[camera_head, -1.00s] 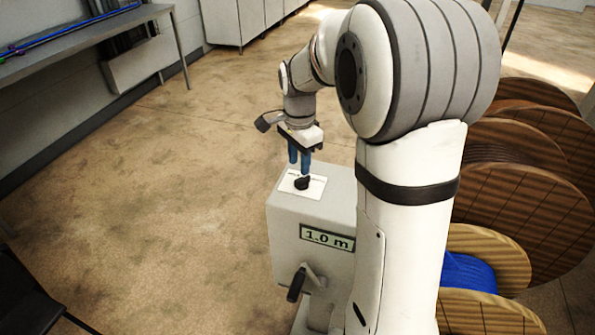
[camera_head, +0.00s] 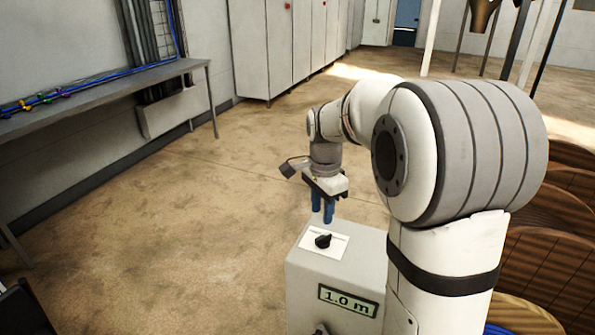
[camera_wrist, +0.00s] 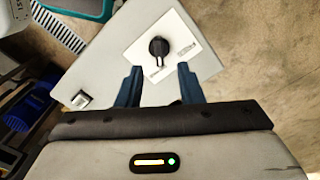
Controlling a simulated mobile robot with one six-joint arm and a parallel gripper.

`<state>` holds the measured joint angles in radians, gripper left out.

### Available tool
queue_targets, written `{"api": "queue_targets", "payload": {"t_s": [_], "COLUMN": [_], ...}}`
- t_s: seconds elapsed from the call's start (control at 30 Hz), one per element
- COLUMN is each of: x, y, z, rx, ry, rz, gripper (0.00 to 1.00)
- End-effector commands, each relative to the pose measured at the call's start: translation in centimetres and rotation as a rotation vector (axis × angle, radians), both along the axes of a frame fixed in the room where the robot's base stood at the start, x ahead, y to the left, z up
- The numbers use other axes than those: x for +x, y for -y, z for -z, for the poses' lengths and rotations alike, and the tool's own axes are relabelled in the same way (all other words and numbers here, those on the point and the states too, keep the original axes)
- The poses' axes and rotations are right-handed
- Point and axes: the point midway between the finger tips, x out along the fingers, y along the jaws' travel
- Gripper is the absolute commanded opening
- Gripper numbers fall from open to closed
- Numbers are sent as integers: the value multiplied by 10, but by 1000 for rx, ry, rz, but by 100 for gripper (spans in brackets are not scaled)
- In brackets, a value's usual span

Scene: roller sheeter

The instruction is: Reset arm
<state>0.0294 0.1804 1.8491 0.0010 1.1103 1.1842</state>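My gripper (camera_head: 322,208) points down above the grey machine box (camera_head: 305,278), just behind its black rotary knob (camera_head: 323,241) in the head view. The knob sits on a white label plate (camera_head: 338,243) on top of the box. In the wrist view, the two blue fingers of my gripper (camera_wrist: 157,82) are apart with nothing between them. The knob (camera_wrist: 158,46) is beyond the fingertips and not touched.
Wooden cable reels (camera_head: 550,260) stand at the right. A workbench (camera_head: 110,88) with blue cable runs along the left wall, and grey cabinets (camera_head: 290,45) stand at the back. The floor (camera_head: 170,220) between bench and box is clear.

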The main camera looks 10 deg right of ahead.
Motion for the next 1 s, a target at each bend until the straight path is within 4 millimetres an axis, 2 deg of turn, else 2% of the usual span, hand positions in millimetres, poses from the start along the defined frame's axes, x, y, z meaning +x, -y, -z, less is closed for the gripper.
{"api": "queue_targets", "payload": {"t_s": [0.07, 0.17, 0.27, 0.4, 0.6, 0.7, 0.83, 1.0], "x": [-5, -22, -53, -106, -174, -196, -212, -216], "y": [0, -2, -4, -7, -10, -11, -12, -12], "z": [-3, -10, -19, -25, -17, -10, -4, -2], "rx": [-1, -3, -11, -39, -99, -127, -152, -157], "ry": [7, 28, 63, 119, 184, 205, 218, 220], "rz": [-21, -111, -273, -558, -934, -1070, -1174, -1202], "gripper": [34, 34, 34, 34, 34, 34, 34, 34]}}
